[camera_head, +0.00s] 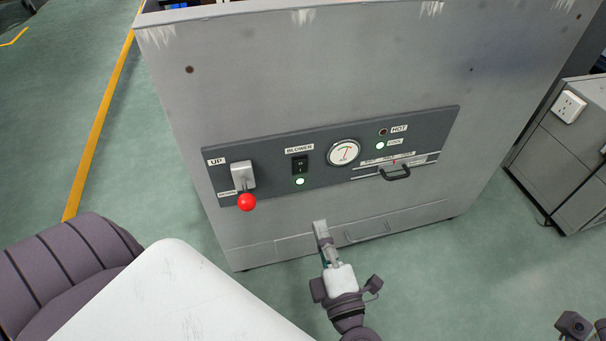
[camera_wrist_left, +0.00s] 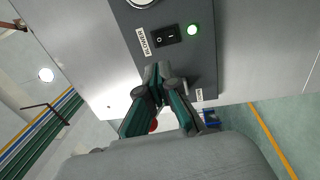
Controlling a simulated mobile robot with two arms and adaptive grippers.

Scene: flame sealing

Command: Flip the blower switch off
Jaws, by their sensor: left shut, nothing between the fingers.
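The blower switch (camera_head: 300,165) is a black rocker on the dark control panel (camera_head: 272,178), below a BLOWER label (camera_head: 299,149). A green light (camera_head: 300,181) glows just under it. In the left wrist view the switch (camera_wrist_left: 167,36) shows O and I marks, and the green light (camera_wrist_left: 193,30) is lit beside it. My left gripper (camera_head: 319,228) is shut and empty, below the panel in the head view. In the left wrist view its fingertips (camera_wrist_left: 158,72) are together, a little short of the switch in the picture, and do not cover it. My right gripper's fingers do not show.
A lever with a red knob (camera_head: 247,202) sticks out left of the switch. A gauge (camera_head: 344,153) and a black handle (camera_head: 395,173) are to its right. A grey cabinet (camera_head: 567,150) stands at the right. Green floor (camera_head: 480,265) is clear between.

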